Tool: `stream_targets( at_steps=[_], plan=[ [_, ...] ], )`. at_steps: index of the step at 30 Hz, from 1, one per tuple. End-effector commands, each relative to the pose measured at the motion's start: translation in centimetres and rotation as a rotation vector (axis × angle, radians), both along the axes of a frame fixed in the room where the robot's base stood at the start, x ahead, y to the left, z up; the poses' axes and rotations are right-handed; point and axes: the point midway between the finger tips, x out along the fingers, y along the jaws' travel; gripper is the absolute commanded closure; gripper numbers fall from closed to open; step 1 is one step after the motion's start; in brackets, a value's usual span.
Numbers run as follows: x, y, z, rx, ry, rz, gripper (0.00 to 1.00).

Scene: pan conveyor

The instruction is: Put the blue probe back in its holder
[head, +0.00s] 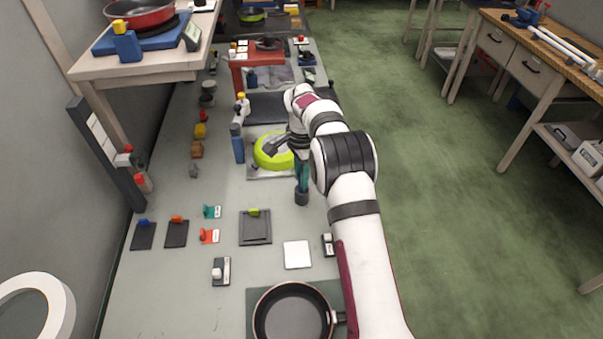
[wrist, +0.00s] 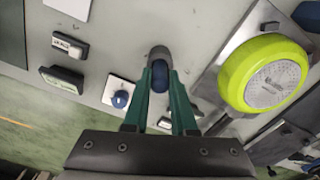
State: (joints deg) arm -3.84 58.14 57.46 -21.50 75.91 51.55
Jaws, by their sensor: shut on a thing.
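My gripper (head: 302,172) is over the right side of the long grey table, just right of the lime-green pan. In the wrist view its green fingers (wrist: 160,95) are closed around the dark blue probe (wrist: 160,74). A grey round piece (wrist: 158,52) shows just beyond the probe, between the fingertips. In the head view a dark grey-blue cylinder (head: 301,197) is directly below the fingertips. I cannot tell whether this piece is the holder or part of the probe, or whether it touches the table.
The lime-green pan (head: 268,150) sits on a grey plate, left of my gripper. A blue knob on a white plate (wrist: 120,98) is near the fingers. A black pan (head: 292,315) lies at the front. A white square (head: 297,254) and several small tags lie between.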

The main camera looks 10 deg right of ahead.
Motion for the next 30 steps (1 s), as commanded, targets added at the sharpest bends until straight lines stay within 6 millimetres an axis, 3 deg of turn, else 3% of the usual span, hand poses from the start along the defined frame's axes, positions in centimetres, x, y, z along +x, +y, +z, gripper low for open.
stream_targets(
  at_steps=[20, 21, 24, 26, 30],
  plan=[
    [0.0, 0.0, -1.7, 0.000, 0.000, -0.001, 1.00],
    [0.0, 0.0, -1.7, 0.000, 0.000, -0.001, 0.68],
    [0.0, 0.0, -1.7, 0.000, 0.000, -0.001, 0.50],
    [0.0, 0.0, -1.7, 0.000, 0.000, -0.001, 0.40],
    [0.0, 0.0, -1.7, 0.000, 0.000, -0.001, 0.40]
  ],
)
